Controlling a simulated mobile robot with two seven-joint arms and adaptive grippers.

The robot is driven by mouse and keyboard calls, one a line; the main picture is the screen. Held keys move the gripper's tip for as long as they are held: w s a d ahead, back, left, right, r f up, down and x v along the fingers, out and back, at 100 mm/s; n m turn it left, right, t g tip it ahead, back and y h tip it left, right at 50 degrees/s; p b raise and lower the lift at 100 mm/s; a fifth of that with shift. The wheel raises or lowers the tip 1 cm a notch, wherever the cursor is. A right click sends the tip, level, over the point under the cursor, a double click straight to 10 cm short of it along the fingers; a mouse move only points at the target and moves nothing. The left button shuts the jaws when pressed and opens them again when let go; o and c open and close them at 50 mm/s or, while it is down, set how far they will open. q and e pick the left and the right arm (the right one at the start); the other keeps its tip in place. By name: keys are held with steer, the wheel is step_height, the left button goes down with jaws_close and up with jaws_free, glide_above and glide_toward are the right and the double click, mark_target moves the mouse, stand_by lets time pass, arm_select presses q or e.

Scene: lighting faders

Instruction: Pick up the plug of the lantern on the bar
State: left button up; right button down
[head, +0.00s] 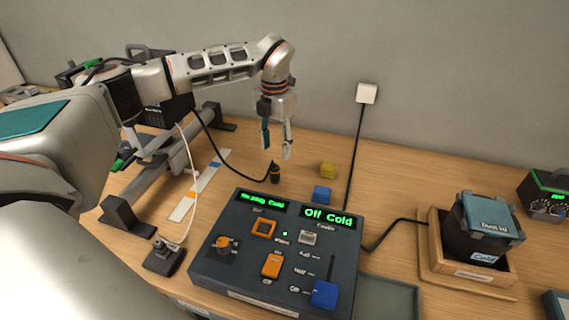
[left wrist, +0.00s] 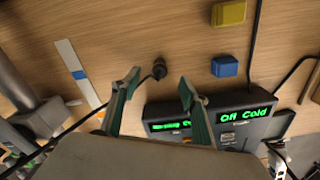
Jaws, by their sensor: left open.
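The plug (head: 275,172) is small and dark with an orange band, and stands on the wooden table at the end of a black cable. The cable runs left to a dark lantern (head: 172,113) on the grey metal bar (head: 150,153), partly hidden behind my left arm. My left gripper (head: 276,147) points down, open and empty, just above the plug. In the left wrist view the plug (left wrist: 159,68) shows a little beyond the gap between the open fingertips (left wrist: 160,86). My right gripper is not in view.
A dark control box (head: 225,270) with faders and green displays "Off Cold" stands just in front of the plug. A blue block (head: 321,194) and a yellow block (head: 329,170) lie to its right. A wooden tray (head: 437,262) holds a dark lamp at right. A striped strip (head: 205,180) lies left.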

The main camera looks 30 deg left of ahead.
mark_target(274, 166)
arm_select(q)
steer(key=shift+s+f, duration=0.2)
steer(key=shift+f, duration=0.6)
steer(key=shift+s+f, duration=0.2)
steer(key=shift+f, duration=0.55)
steer(key=shift+s+f+p, duration=0.1)
steer(key=shift+f+p, duration=0.55)
steer(key=shift+f, duration=1.55)
steer(key=c, duration=1.1)
